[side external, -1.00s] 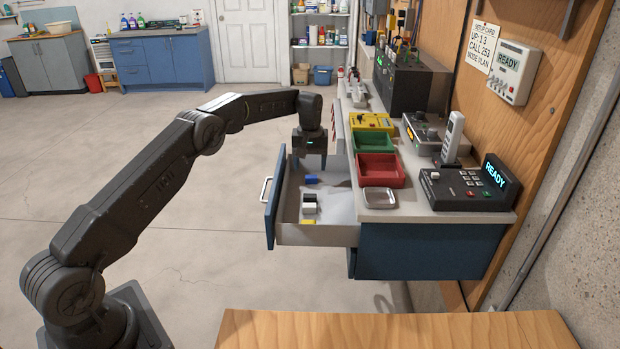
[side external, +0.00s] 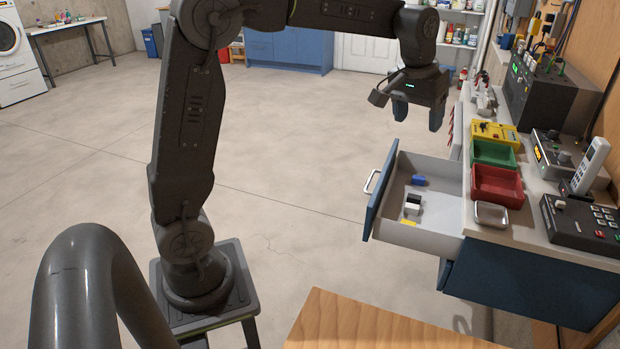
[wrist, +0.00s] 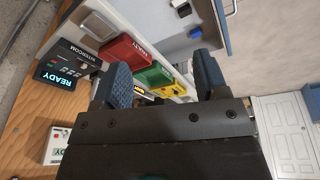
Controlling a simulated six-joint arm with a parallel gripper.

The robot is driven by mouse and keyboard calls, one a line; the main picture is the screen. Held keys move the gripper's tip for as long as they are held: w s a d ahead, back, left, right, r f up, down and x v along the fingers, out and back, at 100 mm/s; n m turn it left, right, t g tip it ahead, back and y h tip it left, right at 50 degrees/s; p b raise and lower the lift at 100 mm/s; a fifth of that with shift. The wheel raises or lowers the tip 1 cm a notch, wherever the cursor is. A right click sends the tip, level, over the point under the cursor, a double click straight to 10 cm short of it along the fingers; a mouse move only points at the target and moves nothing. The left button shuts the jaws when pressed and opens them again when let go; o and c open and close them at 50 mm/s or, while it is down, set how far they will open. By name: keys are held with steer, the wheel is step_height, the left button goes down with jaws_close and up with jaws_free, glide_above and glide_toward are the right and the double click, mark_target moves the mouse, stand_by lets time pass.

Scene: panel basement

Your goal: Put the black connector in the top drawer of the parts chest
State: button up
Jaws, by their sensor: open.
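The open drawer (side external: 430,238) of the blue parts chest (side external: 520,280) sticks out to the left under the worktop. A small black piece (side external: 413,198), probably the black connector, lies in it against a white piece (side external: 411,209). A blue piece (side external: 418,180) lies farther back and a yellow piece (side external: 408,222) nearer the front. The wrist view shows part of the drawer (wrist: 215,20) at the top, with the dark piece (wrist: 184,10) and the blue piece (wrist: 195,33). My gripper (side external: 418,115) is open and empty, above and beyond the drawer; its fingers also show in the wrist view (wrist: 160,78).
On the worktop stand a red bin (side external: 497,184), a green bin (side external: 492,154), a yellow device (side external: 494,132) and a small metal tray (side external: 491,214). An intercom (side external: 580,222) and a handset (side external: 592,165) stand at the right. The floor left of the drawer is clear.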

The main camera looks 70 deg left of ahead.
steer(key=s+d+f+m+t, duration=0.1)
steer(key=s+d+f+m, duration=0.1)
steer(key=s, duration=1)
steer(key=s+d+f+m+t, duration=0.1)
steer(key=s+d, duration=0.3)
steer(key=s, duration=0.9)
steer(key=shift+s+d+f+m+t, duration=0.15)
steer(key=shift+d+f+m+t, duration=0.35)
steer(key=shift+m, duration=0.3)
